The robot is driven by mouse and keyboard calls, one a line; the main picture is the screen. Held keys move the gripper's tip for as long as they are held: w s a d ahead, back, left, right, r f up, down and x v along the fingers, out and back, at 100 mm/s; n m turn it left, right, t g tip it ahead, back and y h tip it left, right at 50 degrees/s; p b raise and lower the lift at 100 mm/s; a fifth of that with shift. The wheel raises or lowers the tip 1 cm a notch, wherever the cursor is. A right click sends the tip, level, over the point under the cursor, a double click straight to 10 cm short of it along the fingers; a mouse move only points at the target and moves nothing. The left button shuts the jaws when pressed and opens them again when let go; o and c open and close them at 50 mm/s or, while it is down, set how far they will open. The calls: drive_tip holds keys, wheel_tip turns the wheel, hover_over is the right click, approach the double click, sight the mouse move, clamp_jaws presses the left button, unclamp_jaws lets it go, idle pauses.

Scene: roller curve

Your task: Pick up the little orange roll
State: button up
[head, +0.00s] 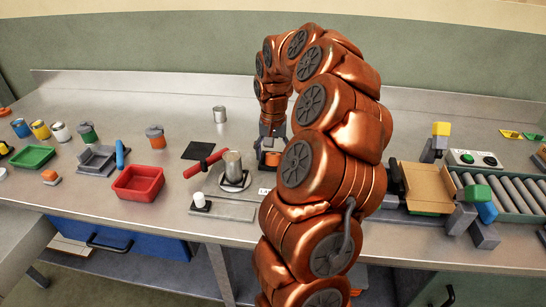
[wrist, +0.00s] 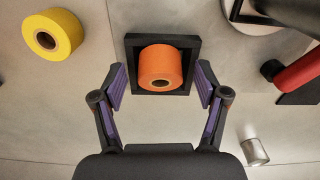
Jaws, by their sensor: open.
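The little orange roll (wrist: 160,66) sits in a square black holder (wrist: 188,42) in the wrist view. Its dark core hole faces my camera. My gripper (wrist: 160,85) is open, with one purple-padded finger on each side of the roll and visible gaps between them. In the head view my gripper (head: 272,138) points down over the bench, and a bit of the orange roll (head: 272,158) shows below it. My arm hides part of the holder there.
A yellow roll (wrist: 53,33) lies at the left in the wrist view. A small metal cylinder (wrist: 254,152) is at lower right. A red tray (head: 138,183) is farther left.

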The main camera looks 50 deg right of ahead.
drive_tip(key=shift+f, duration=0.15)
drive_tip(key=c, duration=1.3)
